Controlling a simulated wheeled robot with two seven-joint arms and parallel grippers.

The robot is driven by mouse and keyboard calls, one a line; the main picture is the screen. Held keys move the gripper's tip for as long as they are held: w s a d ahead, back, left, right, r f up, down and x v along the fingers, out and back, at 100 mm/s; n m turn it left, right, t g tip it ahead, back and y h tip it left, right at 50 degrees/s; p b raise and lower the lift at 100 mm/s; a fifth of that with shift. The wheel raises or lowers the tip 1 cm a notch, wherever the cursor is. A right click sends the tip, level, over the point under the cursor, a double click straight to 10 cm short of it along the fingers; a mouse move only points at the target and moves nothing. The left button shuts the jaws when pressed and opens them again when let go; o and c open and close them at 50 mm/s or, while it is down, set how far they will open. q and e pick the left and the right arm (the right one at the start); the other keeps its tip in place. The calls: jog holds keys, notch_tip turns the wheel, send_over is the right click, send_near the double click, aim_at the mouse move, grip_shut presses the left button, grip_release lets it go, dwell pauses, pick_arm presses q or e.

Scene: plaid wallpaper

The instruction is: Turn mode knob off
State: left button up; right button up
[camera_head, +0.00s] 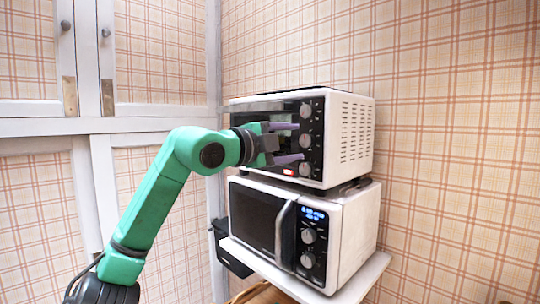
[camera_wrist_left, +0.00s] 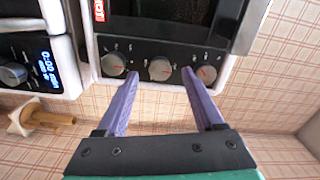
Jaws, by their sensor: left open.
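A white toaster oven (camera_head: 352,135) with a black front stands on top of a microwave. Its panel has a column of three grey knobs: top (camera_head: 305,110), middle (camera_head: 305,141) and bottom (camera_head: 305,169). No label tells me which is the mode knob. My green left arm reaches in from the left, and its left gripper (camera_head: 298,142) is open in front of the panel. In the left wrist view, its purple fingers (camera_wrist_left: 160,76) lie on either side of the middle knob (camera_wrist_left: 160,69). I cannot tell whether they touch it. My right gripper is not in view.
The white microwave (camera_head: 352,235) with a lit blue display stands below on a white shelf (camera_head: 363,283). A wooden object (camera_wrist_left: 40,120) shows in the left wrist view. White-framed cabinets (camera_head: 100,125) stand at the left.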

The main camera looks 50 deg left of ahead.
pick_arm(q)
jog(key=s+b, duration=0.5)
jog(key=s, duration=0.6)
jog(key=shift+s, duration=0.3)
jog(key=shift+d, duration=0.1)
